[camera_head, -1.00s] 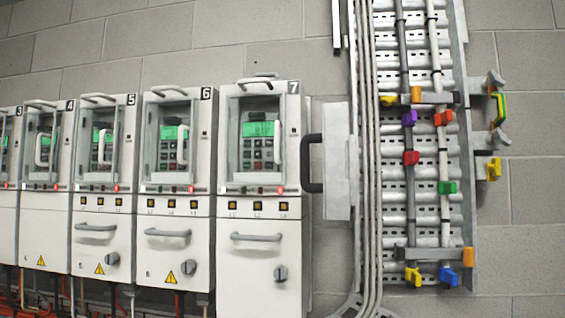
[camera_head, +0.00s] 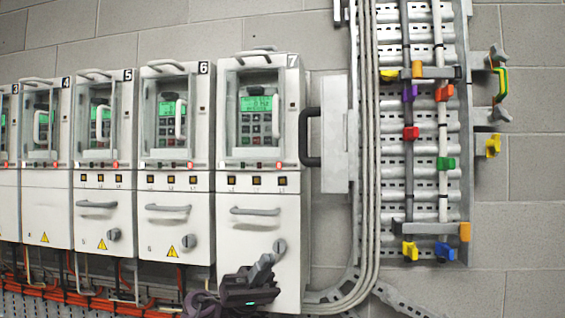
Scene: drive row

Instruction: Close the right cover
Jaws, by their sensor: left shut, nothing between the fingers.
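Cabinet 7 (camera_head: 285,210) is the rightmost cabinet, with a lit green display behind its upper frame. To its right a light grey panel or box (camera_head: 337,150) with a large black handle (camera_head: 308,137) on its left side stands against the wall. I cannot tell whether this is the right cover or how it is hinged. My left gripper (camera_head: 266,266) is dark, low in front of cabinet 7, just below its rotary knob (camera_head: 279,246). Its fingers are shut and empty, well below the black handle. My right gripper is not in view.
Several similar numbered cabinets (camera_head: 175,195) run to the left. A cable ladder (camera_head: 425,140) with coloured clamps and grey conduits (camera_head: 368,160) stands right of the panel. Orange cables (camera_head: 80,298) run along a low tray. Bare wall (camera_head: 520,240) is at the right.

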